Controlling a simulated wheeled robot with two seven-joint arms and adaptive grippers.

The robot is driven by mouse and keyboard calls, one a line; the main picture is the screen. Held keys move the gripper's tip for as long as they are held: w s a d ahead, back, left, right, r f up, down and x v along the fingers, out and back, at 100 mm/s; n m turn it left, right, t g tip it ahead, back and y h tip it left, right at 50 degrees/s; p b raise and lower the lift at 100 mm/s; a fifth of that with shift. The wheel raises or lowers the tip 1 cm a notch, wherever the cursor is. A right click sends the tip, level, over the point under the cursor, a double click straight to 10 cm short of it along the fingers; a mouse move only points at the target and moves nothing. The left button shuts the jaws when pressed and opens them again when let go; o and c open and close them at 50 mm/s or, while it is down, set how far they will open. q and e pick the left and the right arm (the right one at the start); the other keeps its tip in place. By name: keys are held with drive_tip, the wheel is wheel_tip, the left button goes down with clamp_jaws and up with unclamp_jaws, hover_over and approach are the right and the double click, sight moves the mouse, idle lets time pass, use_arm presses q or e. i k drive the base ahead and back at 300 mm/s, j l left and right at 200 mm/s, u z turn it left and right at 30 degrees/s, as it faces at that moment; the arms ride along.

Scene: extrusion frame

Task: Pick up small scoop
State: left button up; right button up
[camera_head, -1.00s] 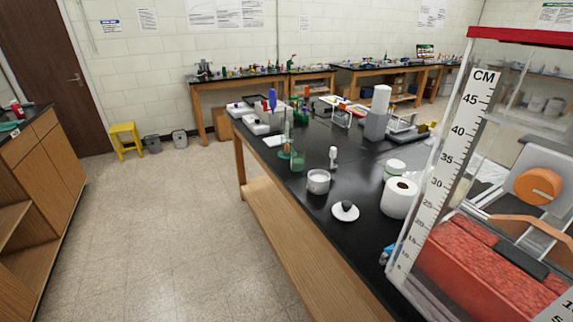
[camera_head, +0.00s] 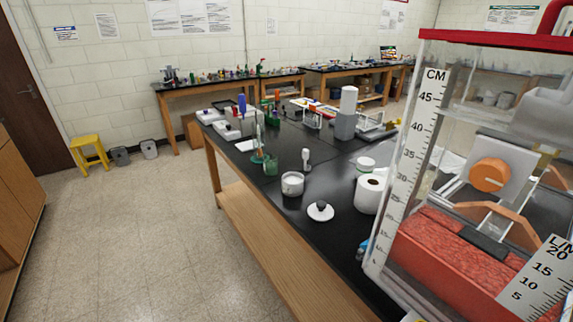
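I cannot clearly make out a small scoop. A small white upright item (camera_head: 306,159) stands on the black bench top (camera_head: 262,190), but it is too small to tell what it is. Beside it stands a white open jar (camera_head: 292,184). A round white lid with a dark knob (camera_head: 320,211) lies in front of the jar, near the bench's left edge. Neither of my grippers is in view.
A large clear tank with a CM scale (camera_head: 412,150) fills the right side. A white paper roll (camera_head: 369,195) stands left of it. Glassware with green contents (camera_head: 270,165) stands farther back. The floor (camera_head: 130,240) left of the bench is clear.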

sight(306, 152)
drive_tip(key=i+j, duration=0.25)
drive_tip(key=i+j+z, duration=0.1)
drive_tip(key=i+j, duration=0.15)
drive_tip(key=j, duration=0.15)
drive_tip(key=i+j, duration=0.2)
drive_tip(key=j, duration=0.2)
drive_tip(key=i+j+z, duration=0.15)
drive_tip(key=i+j, duration=0.3)
drive_tip(key=j, duration=0.25)
drive_tip(key=i+j+z, duration=0.1)
drive_tip(key=i+j, duration=0.15)
drive_tip(key=j, duration=0.15)
